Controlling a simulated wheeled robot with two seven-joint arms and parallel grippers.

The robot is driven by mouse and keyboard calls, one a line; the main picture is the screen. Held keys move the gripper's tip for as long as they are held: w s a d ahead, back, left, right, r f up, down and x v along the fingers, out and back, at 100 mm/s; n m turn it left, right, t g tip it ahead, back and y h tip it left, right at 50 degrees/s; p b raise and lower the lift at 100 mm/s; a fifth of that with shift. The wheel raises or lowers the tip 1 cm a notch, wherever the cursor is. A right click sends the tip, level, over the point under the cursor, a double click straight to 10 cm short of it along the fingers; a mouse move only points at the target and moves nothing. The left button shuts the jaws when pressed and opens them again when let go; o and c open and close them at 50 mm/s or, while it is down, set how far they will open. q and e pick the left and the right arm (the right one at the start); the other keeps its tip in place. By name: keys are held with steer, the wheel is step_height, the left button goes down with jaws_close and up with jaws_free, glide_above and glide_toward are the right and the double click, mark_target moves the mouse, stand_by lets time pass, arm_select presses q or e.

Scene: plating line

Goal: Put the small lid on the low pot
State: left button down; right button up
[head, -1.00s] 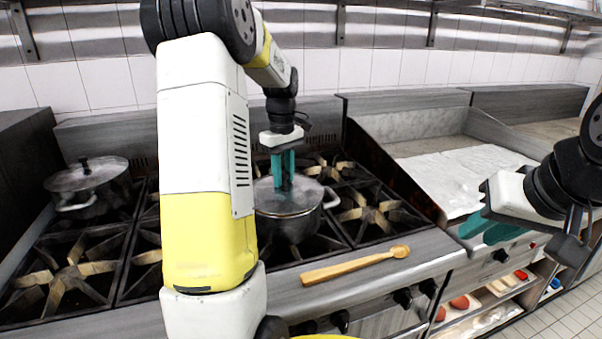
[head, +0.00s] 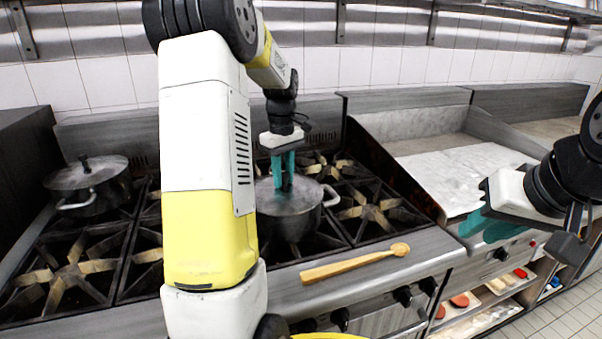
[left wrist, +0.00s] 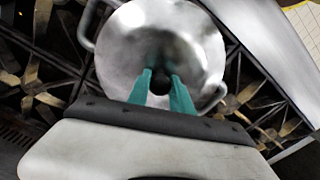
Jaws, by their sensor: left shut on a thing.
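My left gripper (head: 284,188) points straight down over the pot on the middle burners. It is shut on the dark knob of the small lid (left wrist: 150,35), a round grey metal disc. The lid lies over the mouth of the low pot (head: 290,228), covering it in the left wrist view. The pot's handles (left wrist: 88,25) stick out on both sides of the lid. I cannot tell whether the lid's rim touches the pot all round. My right gripper (head: 485,225) is empty, its teal fingers a little apart, in front of the counter at the right.
Another lidded pot (head: 92,195) stands on the back left burner. A wooden spoon (head: 352,264) lies on the stove's front ledge. A pale marble slab (head: 460,175) lies on the right counter. Shelves with small coloured items (head: 485,295) are below. The front left burner (head: 68,278) is bare.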

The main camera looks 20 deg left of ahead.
arm_select(q)
steer(key=c, duration=1.1)
jaws_free()
steer(key=shift+o, duration=0.2)
steer(key=o, duration=0.5)
steer(key=shift+r, duration=4.05)
